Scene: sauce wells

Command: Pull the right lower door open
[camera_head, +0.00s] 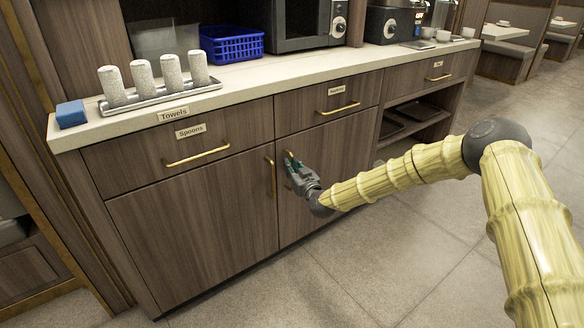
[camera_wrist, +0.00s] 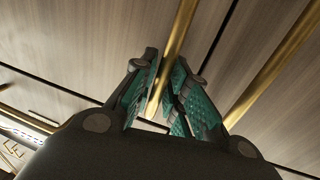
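The right lower door (camera_head: 340,150) is a brown wood-grain panel that looks flush with the cabinet front. Its upright brass handle (camera_head: 287,158) is near its left edge, partly hidden by my gripper. My gripper (camera_head: 290,166) reaches this handle from the front right. In the wrist view, the brass handle (camera_wrist: 180,35) runs between the two green-padded fingers (camera_wrist: 167,85). The fingers look closed against it from both sides.
The left lower door (camera_head: 190,225) has its own upright brass handle (camera_head: 271,177) close beside my gripper. Drawers with horizontal handles sit above, under a pale counter (camera_head: 250,82). Open shelves (camera_head: 412,115) are to the right. The grey floor (camera_head: 350,265) in front is clear.

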